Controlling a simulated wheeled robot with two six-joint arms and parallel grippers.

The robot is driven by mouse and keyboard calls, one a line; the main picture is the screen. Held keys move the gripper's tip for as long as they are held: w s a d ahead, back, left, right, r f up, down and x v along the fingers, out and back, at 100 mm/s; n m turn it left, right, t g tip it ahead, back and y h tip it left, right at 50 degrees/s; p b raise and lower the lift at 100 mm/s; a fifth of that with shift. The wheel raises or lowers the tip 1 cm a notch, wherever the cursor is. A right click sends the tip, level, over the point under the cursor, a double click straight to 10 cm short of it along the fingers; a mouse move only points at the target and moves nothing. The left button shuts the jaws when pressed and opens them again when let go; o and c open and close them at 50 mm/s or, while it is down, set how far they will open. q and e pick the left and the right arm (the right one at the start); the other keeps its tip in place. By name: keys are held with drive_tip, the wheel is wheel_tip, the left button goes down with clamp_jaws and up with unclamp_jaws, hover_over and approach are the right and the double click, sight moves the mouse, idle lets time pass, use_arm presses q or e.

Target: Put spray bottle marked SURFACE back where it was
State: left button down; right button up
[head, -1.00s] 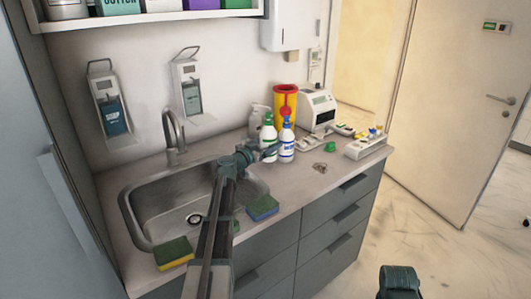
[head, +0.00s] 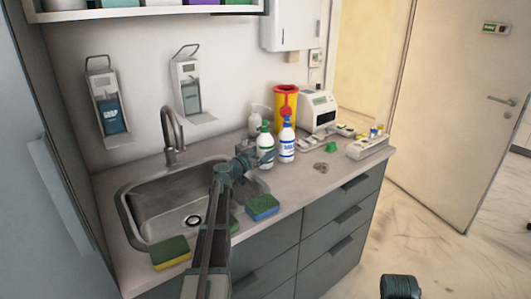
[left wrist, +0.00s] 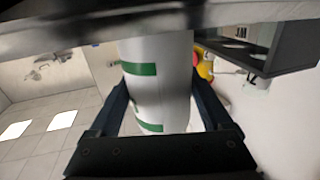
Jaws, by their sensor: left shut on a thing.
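A white bottle with a green top (head: 265,149) is at the counter behind the sink's right end. It also shows in the left wrist view (left wrist: 160,95) as a white body with green bands, upright between the fingers. My left gripper (head: 262,157) is shut on this bottle. A similar white bottle with a blue top and blue label (head: 287,143) stands just to its right. The lettering on both is too small to read, so I cannot tell which is marked SURFACE. Whether the held bottle's base touches the counter is hidden.
A pump bottle (head: 254,121) and a yellow bin with a red top (head: 285,101) stand behind. A white device (head: 318,112) and a white tray (head: 367,147) are to the right. The sink (head: 165,207) and sponges (head: 262,207) lie at the left and front.

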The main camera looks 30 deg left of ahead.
sight(260, 153)
use_arm(q)
drive_tip(key=shift+c, duration=1)
unclamp_jaws()
drive_tip(key=shift+f, duration=0.1)
drive_tip(key=shift+o, duration=1)
drive_tip(key=shift+r, duration=0.2)
drive_tip(key=s, duration=0.5)
drive_tip(key=s+a, duration=0.1)
drive_tip(key=s, duration=0.1)
drive_tip(key=shift+s, duration=0.3)
